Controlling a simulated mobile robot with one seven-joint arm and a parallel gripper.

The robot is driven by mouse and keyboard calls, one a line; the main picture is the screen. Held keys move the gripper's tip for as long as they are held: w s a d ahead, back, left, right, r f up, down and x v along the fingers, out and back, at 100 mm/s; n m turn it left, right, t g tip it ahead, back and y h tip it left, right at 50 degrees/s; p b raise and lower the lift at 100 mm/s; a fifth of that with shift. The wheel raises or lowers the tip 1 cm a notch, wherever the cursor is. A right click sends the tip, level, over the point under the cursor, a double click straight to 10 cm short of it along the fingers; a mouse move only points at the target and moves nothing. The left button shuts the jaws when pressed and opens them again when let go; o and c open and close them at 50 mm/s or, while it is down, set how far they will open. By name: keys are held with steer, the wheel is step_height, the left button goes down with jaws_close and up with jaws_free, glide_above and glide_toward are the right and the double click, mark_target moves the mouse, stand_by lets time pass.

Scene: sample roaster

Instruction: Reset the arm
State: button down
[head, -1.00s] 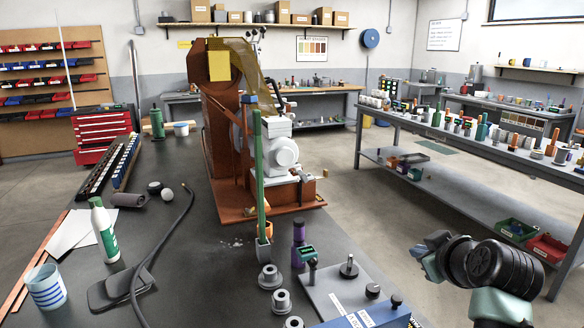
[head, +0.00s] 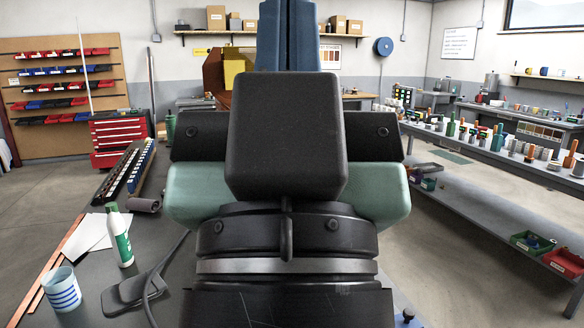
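My gripper (head: 288,135) and wrist fill the middle of the head view, seen close up. A black block with dark side pieces and pale green parts sits above a black ring with a grey band. A blue part (head: 289,35) rises behind the block and runs out of the top of the picture. I cannot make out the fingertips, or whether they are apart or hold anything. My arm hides most of the rust-red roaster (head: 213,80) and the middle of the dark bench (head: 95,295).
A striped cup (head: 62,291), a white-and-green bottle (head: 120,238) and a dark pad with a hose (head: 135,288) are on the bench at left. A crowded side table (head: 480,200) stands at right. Floor shows between bench and side table.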

step_height(320, 180, up, 14)
steer(key=p, duration=1.1)
steer(key=shift+w+p, duration=0.25)
steer(key=shift+p, duration=0.15)
steer(key=shift+d, duration=0.1)
